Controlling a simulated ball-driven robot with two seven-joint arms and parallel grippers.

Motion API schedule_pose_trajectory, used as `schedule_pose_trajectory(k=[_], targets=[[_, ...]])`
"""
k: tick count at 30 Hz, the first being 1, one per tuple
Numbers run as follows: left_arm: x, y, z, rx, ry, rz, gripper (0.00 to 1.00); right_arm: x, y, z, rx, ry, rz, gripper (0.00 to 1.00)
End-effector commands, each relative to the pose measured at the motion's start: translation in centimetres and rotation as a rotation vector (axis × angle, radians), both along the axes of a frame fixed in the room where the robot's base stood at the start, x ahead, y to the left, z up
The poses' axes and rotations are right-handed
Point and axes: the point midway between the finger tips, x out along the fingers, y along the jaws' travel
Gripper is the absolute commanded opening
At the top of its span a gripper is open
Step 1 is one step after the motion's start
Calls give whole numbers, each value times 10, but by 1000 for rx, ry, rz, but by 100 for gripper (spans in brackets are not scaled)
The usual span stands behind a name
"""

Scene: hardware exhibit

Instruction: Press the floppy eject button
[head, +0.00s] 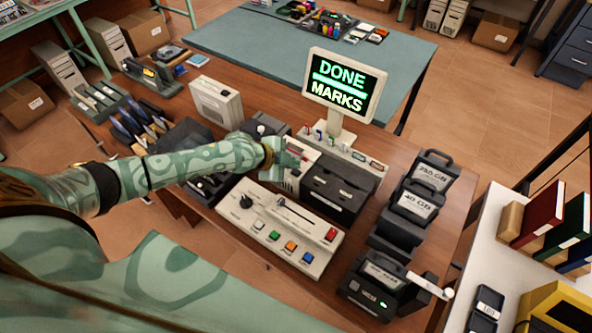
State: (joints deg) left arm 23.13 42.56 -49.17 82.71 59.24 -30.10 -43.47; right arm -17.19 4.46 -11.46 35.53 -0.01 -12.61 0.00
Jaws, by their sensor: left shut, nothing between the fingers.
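My left arm comes in from the left, and its gripper (294,161) is shut and empty. Its fingertips are at a small pale unit (308,151) beside a black box-shaped device (338,192). A little red shows by the fingers. The gripper hides much of the pale unit, so I cannot make out a floppy eject button or tell whether the fingers touch one. My right gripper is not in view.
A screen (344,85) reading "DONE" and "MARKS" stands behind. A control panel (262,243) with a lever and coloured buttons lies in front. Black drive docks (398,232) stand to the right. A beige box (216,103) and other devices crowd the left.

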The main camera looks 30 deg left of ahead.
Motion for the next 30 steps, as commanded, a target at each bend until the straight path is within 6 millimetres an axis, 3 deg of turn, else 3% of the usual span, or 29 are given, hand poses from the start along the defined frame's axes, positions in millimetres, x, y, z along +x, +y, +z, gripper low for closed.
schedule_pose_trajectory(k=[30], targets=[[0, 0, -9, 0, 0, 0, 0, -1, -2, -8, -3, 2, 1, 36]])
